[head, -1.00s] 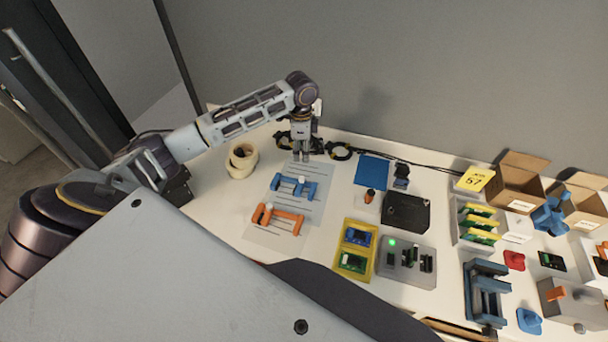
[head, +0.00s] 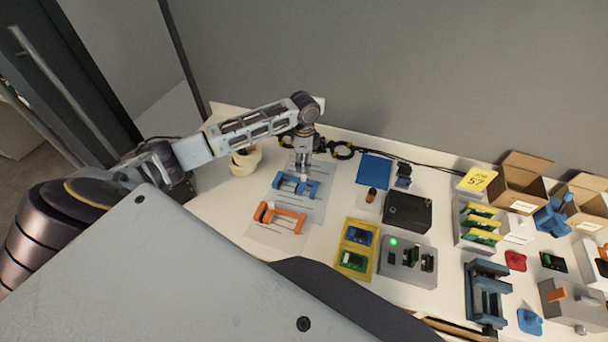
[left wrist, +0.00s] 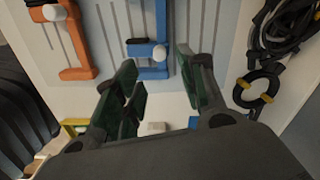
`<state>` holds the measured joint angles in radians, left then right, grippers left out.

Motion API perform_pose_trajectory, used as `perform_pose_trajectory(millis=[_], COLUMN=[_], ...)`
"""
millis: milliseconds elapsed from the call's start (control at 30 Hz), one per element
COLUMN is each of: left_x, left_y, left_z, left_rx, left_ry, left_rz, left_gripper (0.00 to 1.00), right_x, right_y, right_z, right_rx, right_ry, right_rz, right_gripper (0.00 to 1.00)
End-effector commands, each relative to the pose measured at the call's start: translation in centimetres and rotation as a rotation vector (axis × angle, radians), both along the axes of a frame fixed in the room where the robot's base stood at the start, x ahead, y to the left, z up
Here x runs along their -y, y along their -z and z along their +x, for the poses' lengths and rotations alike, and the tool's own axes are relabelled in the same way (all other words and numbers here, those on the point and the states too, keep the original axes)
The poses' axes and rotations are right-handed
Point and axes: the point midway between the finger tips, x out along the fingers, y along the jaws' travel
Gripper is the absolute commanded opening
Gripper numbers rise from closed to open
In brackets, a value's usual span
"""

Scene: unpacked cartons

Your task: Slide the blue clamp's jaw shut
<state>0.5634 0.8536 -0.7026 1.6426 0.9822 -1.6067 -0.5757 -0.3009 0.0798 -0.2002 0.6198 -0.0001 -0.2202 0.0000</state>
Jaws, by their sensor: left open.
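The blue clamp (head: 307,190) lies on a grey printed sheet near the back left of the table. In the left wrist view its blue bar, a jaw and a white knob show (left wrist: 161,20), just beyond my fingers. My left gripper (head: 304,172) points down at the clamp's far side in the head view. In the left wrist view its two dark green-padded fingers (left wrist: 158,88) are spread apart with nothing held between them. Whether a finger touches the clamp cannot be told. My right gripper is not in view.
An orange clamp (head: 283,212) lies in front of the blue one. Tape rolls (head: 244,161) stand to the left, and a coiled black cable (head: 342,150) lies behind. A yellow tray (head: 354,249) and a grey fixture (head: 408,262) stand to the front right.

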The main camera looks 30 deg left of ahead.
Motion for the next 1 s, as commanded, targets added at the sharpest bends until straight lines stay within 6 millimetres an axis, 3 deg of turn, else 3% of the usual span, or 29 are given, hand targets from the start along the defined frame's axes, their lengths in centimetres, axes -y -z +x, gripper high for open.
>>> perform_pose_trajectory(millis=[500,1000], left_x=[0.1,0.0], left_y=[6.4,7.6], left_z=[0.0,0.0], left_rx=[-0.002,0.000], left_ry=[0.000,0.000], left_rz=[-0.001,0.000], left_gripper=[0.40,0.40], right_x=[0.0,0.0], right_y=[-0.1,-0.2], right_z=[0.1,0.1], right_rx=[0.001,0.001], right_ry=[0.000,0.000], right_rz=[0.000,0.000], right_gripper=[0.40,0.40])
